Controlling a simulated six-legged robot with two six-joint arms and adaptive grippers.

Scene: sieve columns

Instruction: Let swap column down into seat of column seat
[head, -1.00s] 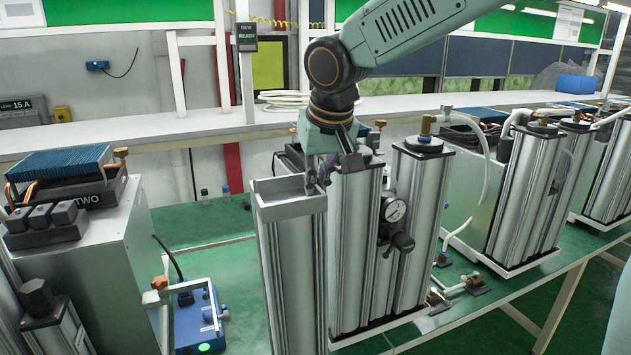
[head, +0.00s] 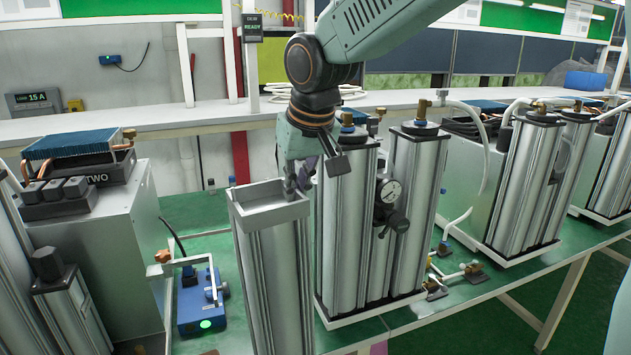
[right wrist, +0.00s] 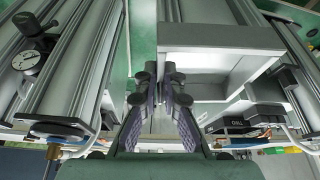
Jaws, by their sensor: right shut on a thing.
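The swap column, a tall silver ribbed column (head: 275,275) with an open box-shaped top, stands roughly upright in the head view. Its lower end is cut off by the picture's bottom edge. My right gripper (head: 303,180) is at the right rim of its open top, shut on it. In the right wrist view the two dark fingers of my right gripper (right wrist: 168,95) are close together beside the wall of the column's box top (right wrist: 222,38). I cannot make out the seat of the column seat or how far the column's foot is from it. My left gripper is not in view.
A two-column unit with a gauge (head: 389,191) stands close on the right. A cabinet marked TWO (head: 110,235) and a blue device with a green light (head: 200,302) are on the left. Another column unit (head: 527,185) stands farther right. A white shelf (head: 210,118) runs behind.

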